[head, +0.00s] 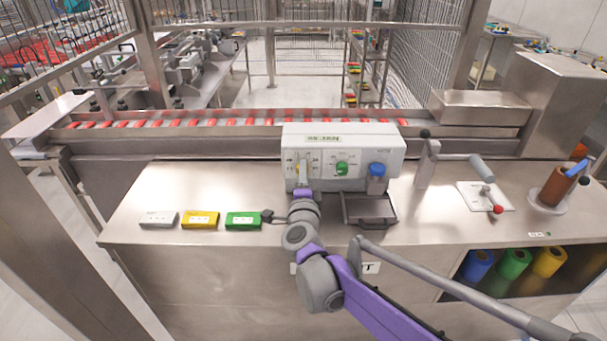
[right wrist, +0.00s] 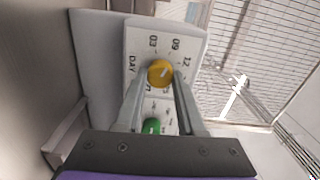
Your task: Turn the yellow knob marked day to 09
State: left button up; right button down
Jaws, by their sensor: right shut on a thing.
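The white control box (head: 343,144) stands on the steel counter with a row of yellow, green and blue knobs. The yellow knob (right wrist: 160,73) is on the dial marked DAY, with 03, 09 and 12 readable around it. Its pale pointer line slants up and right in the right wrist view, roughly toward the 09 to 12 side; the exact mark is unclear. My right gripper (right wrist: 160,85) is shut on the yellow knob, one finger on each side. In the head view my right gripper (head: 303,180) largely covers this knob. My left gripper is not in view.
The green knob (head: 342,168) and blue knob (head: 376,170) sit to the right on the box. A dark tray (head: 369,209) is below. White, yellow and green blocks (head: 243,220) lie left on the counter. A red-handled lever (head: 497,209) stands right. A conveyor runs behind.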

jog(key=c, duration=0.5)
grip_release()
jog(key=s, duration=1.1)
jog(key=shift+b, duration=0.35)
jog(key=s+d+f+n+g+p, duration=0.1)
jog(key=s+d+f+n+g, duration=0.3)
jog(key=s, duration=0.4)
jog(key=s+d+f+n+g+p, duration=0.2)
jog(key=s+d+f+n+g, duration=0.2)
jog(key=s+d+n, duration=0.3)
jog(key=s+d+f+n+g+p, duration=0.2)
jog(key=s+d+f+n+g, duration=0.2)
jog(key=s, duration=0.7)
jog(key=shift+s+d+f+n+g, duration=0.15)
jog(key=shift+d+f+n, duration=0.1)
jog(key=shift+d+n, duration=0.4)
jog(key=shift+s+d+f+n+g, duration=0.15)
jog(key=shift+d+f+n, duration=0.1)
jog(key=shift+d+n, duration=0.35)
